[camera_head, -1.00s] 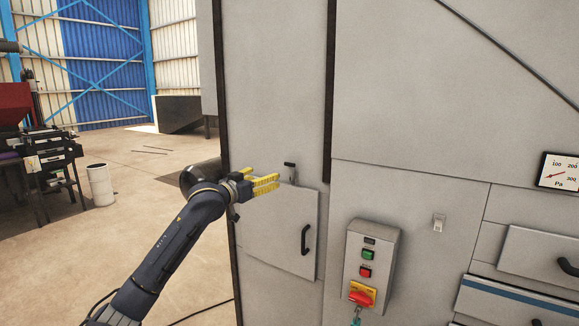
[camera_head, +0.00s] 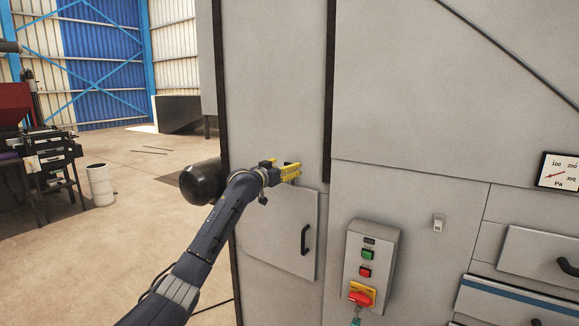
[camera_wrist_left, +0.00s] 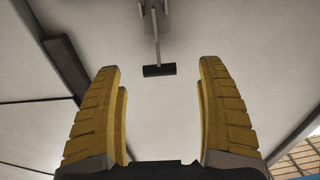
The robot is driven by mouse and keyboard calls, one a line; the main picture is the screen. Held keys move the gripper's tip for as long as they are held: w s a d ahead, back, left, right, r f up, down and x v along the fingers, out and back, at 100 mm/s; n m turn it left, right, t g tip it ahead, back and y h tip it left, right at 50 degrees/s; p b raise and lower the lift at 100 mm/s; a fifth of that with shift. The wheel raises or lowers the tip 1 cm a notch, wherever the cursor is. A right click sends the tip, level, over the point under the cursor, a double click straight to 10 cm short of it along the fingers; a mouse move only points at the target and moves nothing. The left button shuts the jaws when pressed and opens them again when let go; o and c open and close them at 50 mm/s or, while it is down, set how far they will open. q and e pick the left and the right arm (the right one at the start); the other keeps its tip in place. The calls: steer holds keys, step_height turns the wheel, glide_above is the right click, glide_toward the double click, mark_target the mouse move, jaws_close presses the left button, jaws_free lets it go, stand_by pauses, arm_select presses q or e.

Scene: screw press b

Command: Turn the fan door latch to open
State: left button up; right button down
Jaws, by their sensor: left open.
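The fan door (camera_head: 275,235) is a small grey panel with a black pull handle (camera_head: 306,240), flat against the cabinet. Its latch sits at the door's top edge, mostly hidden behind my gripper in the head view. In the left wrist view the latch (camera_wrist_left: 159,70) shows as a black crossbar on a thin grey stem. My left gripper (camera_head: 297,171) has yellow fingers and is at the latch's place in the head view. In the left wrist view its fingers (camera_wrist_left: 160,75) are open, with the crossbar between and beyond the tips, touching neither. My right gripper is out of view.
A control box (camera_head: 372,265) with green and red buttons and a red rotary switch stands out right of the door. A dark rounded cylinder (camera_head: 203,182) is at the cabinet's left side. Open floor lies further left.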

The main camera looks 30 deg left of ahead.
mark_target(289, 164)
arm_select(q)
steer(key=shift+w, duration=1.55)
jaws_close()
